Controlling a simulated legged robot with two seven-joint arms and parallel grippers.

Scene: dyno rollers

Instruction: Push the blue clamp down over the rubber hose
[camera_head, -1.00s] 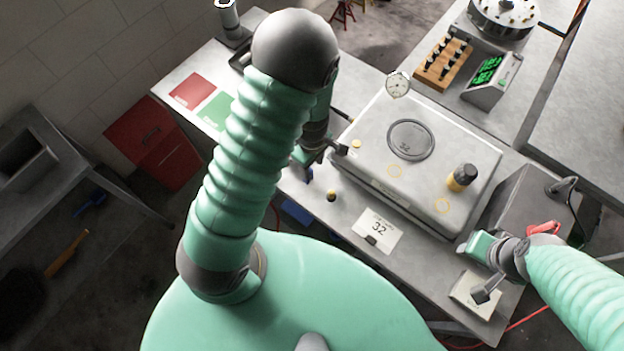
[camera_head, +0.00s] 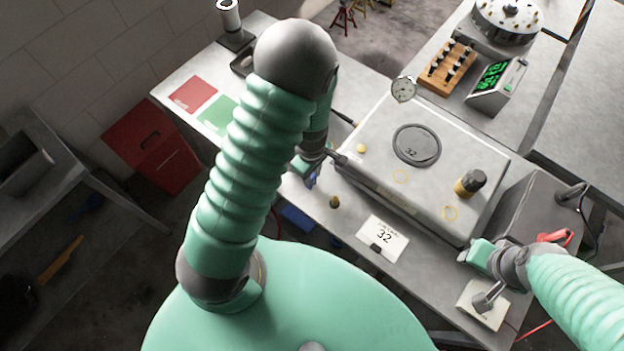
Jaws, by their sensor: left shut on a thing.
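My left gripper (camera_head: 305,170) is near the left side of the grey box (camera_head: 372,150), partly hidden behind my own arm. It is shut on a small blue piece, which looks like the blue clamp (camera_head: 312,179); only a bit of it shows. A short dark stub, perhaps the rubber hose (camera_head: 341,159), sticks out of the box's left side beside the gripper. I cannot tell whether the clamp touches it. My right gripper (camera_head: 480,256) is at the table's right front, by a small pale block (camera_head: 482,303); its finger opening is unclear.
Red (camera_head: 192,93) and green (camera_head: 217,114) mats lie left. A dial gauge (camera_head: 404,88) stands behind.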

